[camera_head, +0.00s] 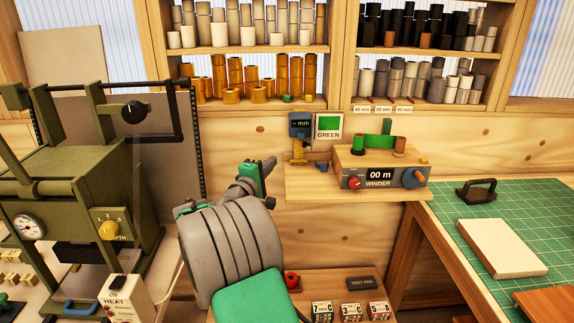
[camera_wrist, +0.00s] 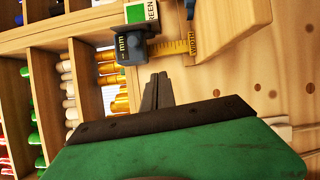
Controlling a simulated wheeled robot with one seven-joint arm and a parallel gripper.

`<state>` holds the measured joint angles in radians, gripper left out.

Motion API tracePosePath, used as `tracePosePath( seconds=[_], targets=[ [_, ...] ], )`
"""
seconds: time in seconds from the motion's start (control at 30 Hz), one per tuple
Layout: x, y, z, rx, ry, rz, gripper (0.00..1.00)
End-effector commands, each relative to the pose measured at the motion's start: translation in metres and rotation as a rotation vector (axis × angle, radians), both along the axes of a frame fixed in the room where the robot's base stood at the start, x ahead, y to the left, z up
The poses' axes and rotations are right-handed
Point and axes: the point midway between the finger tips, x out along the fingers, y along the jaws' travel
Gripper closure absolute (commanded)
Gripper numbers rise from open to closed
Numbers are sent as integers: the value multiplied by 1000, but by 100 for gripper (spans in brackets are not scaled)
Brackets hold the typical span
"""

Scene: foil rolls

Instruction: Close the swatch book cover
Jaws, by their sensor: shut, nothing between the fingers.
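A thick cream block (camera_head: 502,249), which looks like the swatch book, lies on the green cutting mat (camera_head: 450,226) at the right of the head view. I cannot tell whether its cover is open. A flat brown piece (camera_head: 548,303) lies in front of it, cut by the frame edge; I cannot tell whether it belongs to the book. My gripper (camera_head: 266,164) is raised in front of the plywood wall, left of the winder and far from the block. In the wrist view its fingers (camera_wrist: 158,92) are together and empty, pointing toward the width gauge. The book is not in the wrist view.
The winder (camera_head: 382,164) stands on a wall shelf between my gripper and the mat. A black-handled tool (camera_head: 477,190) sits behind the cream block. The olive press (camera_head: 80,160) is on the left. A low bench with code blocks (camera_head: 350,311) is below.

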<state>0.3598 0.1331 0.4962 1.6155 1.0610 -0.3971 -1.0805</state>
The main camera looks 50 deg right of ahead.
Motion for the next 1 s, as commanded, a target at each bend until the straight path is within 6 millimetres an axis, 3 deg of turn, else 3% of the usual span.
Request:
tracePosePath(
  seconds=[0.5, 0.7, 1.0],
  targets=[
    [24, -97, 9, 2, -6, -2, 100],
    [-3, -109, 10, 5, -6, 1, 100],
    [-8, -111, 9, 3, -7, 3, 100]
  ],
)
